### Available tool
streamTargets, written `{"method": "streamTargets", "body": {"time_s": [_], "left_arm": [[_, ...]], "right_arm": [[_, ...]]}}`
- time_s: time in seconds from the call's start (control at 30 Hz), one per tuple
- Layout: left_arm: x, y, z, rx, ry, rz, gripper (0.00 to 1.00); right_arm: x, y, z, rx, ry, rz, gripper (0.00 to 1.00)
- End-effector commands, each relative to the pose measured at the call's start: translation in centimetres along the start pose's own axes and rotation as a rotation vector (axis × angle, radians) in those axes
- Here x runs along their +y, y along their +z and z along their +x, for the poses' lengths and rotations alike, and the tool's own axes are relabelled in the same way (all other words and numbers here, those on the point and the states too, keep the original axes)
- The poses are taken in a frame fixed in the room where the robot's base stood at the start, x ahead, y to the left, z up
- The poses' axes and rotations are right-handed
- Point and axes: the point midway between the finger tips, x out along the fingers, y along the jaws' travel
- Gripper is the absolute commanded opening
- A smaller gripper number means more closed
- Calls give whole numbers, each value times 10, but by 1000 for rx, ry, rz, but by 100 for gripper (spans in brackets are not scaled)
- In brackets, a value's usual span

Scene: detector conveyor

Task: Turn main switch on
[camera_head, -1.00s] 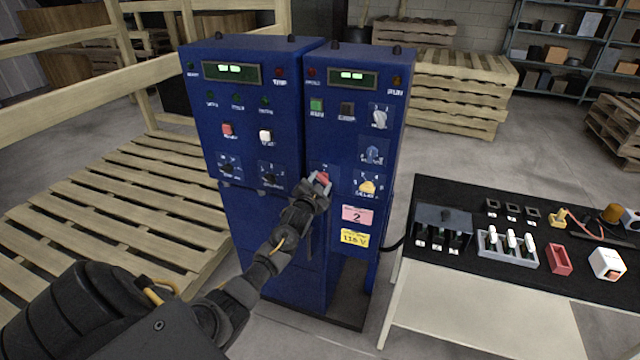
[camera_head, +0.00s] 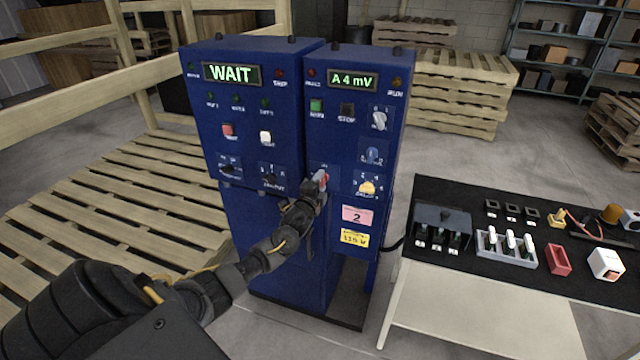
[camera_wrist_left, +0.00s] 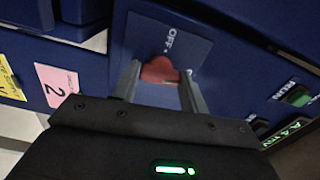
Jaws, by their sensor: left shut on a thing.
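The main switch is a red knob (camera_head: 323,177) low on the right-hand blue cabinet (camera_head: 352,120). In the left wrist view the red knob (camera_wrist_left: 159,70) sits on a blue plate marked OFF, with the other marking partly hidden. My left gripper (camera_head: 320,182) is at the knob, its two fingers either side of it and shut on it; it also shows in the left wrist view (camera_wrist_left: 158,80). The left display (camera_head: 231,73) reads WAIT and the right display (camera_head: 352,80) reads A 4 mV, both lit green. My right gripper is not in view.
A black-topped table (camera_head: 470,270) with switches and small parts stands at the right. Wooden pallets (camera_head: 110,205) lie at the left, and a stack of pallets (camera_head: 455,95) stands behind.

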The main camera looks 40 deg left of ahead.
Motion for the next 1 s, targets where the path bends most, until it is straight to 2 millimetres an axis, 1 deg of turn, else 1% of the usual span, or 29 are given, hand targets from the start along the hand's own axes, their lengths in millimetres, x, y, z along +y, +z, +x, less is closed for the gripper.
{"method": "streamTargets", "body": {"time_s": [0.3, 0.77, 0.8, 0.97, 1.0], "left_arm": [[0, 0, 0, 0, 0, 93, 21], [0, 0, 0, 0, 0, 107, 21], [0, 0, 0, 0, 0, 107, 45], [0, 0, 0, 0, 0, 106, 65], [0, 0, 0, 0, 0, 105, 65]], "right_arm": [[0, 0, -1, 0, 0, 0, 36], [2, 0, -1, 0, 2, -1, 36], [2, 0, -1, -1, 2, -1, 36], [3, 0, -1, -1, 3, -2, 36], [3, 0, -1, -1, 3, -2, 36]]}}
